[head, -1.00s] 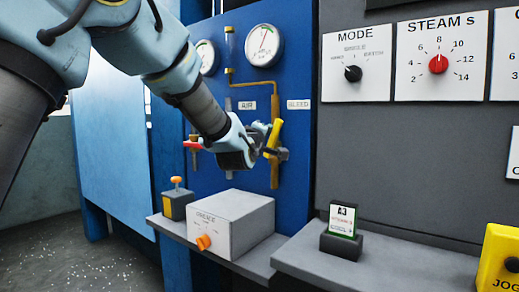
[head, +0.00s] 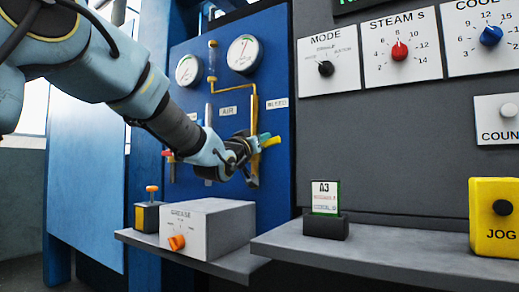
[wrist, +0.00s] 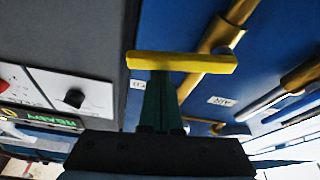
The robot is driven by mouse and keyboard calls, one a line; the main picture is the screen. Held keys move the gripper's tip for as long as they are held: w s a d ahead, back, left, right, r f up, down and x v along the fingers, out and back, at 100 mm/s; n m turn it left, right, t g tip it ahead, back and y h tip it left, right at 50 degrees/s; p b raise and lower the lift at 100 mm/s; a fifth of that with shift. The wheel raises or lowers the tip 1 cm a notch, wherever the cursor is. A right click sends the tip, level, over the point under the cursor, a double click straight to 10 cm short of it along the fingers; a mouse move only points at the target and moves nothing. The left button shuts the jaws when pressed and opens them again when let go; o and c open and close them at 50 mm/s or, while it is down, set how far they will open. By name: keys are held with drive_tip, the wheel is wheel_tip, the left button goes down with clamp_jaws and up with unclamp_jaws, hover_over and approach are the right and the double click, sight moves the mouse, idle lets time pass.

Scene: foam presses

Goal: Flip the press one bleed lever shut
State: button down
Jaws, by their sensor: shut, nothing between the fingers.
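The yellow bleed lever (head: 271,142) is on the brass pipe (head: 254,110) below the BLEED label (head: 278,103) on the blue panel. It points right, crosswise to the pipe. In the wrist view, the lever (wrist: 182,61) lies as a yellow bar across the tips of my gripper (wrist: 161,85). In the head view, my gripper (head: 263,137) is shut and empty, its greenish fingertips beside the lever. I cannot tell whether they touch it. The gripper body hides the lever's pivot in the head view.
A red-handled air valve (head: 167,153) is left, partly behind my arm. Below are the GREASE box (head: 215,230) and an orange-knobbed box (head: 148,216) on a shelf. A card stand (head: 326,226) and yellow JOG box (head: 493,225) are at right. Two gauges (head: 243,54) are above.

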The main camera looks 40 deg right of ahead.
drive_tip(key=shift+s+f+m+g+b, duration=0.2)
drive_tip(key=shift+f+m+g+b, duration=0.1)
drive_tip(key=shift+f+m+b, duration=0.7)
drive_tip(key=shift+d, duration=0.1)
drive_tip(key=shift+r, duration=0.1)
wheel_tip(320, 180, up, 4)
drive_tip(key=p, duration=0.2)
drive_tip(key=b+v, duration=0.1)
drive_tip(key=v, duration=0.9)
drive_tip(key=shift+w, duration=0.15)
